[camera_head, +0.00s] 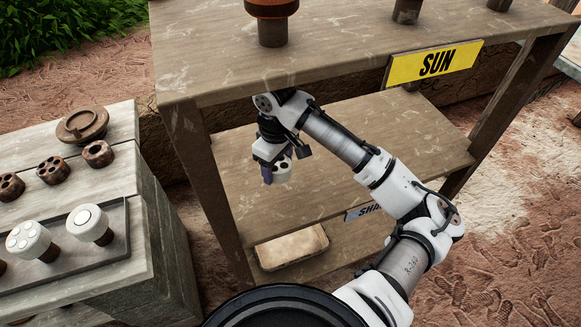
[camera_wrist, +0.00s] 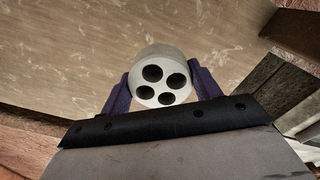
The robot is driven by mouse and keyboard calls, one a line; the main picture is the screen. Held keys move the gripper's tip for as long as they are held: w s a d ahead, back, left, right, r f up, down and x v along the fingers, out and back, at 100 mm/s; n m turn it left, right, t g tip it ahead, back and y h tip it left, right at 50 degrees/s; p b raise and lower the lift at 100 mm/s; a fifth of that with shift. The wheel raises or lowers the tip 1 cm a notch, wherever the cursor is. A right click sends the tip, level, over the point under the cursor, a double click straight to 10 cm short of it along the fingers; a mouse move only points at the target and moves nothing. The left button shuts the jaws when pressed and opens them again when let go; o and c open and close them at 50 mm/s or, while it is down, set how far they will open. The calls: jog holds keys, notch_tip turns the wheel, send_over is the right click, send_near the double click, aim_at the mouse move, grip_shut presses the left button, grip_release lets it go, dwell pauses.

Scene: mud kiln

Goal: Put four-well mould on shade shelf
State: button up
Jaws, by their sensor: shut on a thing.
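The four-well mould (camera_head: 283,168) is a small white cylinder with dark round wells. In the wrist view the mould (camera_wrist: 160,68) sits between two purple fingers, its wells facing the camera. My gripper (camera_head: 273,164) is shut on it, and the fingers also show in the wrist view (camera_wrist: 161,84). The shade shelf (camera_head: 400,130) is the middle wooden board, with a partly hidden "SHA…" label (camera_head: 362,211) at its front edge. My gripper reaches in under the top board, over the left part of this shelf. I cannot tell whether the mould touches the board.
The top board (camera_head: 330,45) with the yellow SUN sign (camera_head: 436,63) lies above my forearm and bears brown pieces. A wooden leg (camera_head: 205,160) stands left of my gripper. A pale slab (camera_head: 292,247) lies lower down. The left bench (camera_head: 160,235) holds several moulds. The shade shelf looks clear.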

aim_at(279, 186)
jog(key=shift+f, duration=2.55)
jog(key=shift+f, duration=0.1)
jog(key=o, duration=1.1)
jog(key=shift+r, duration=3.9)
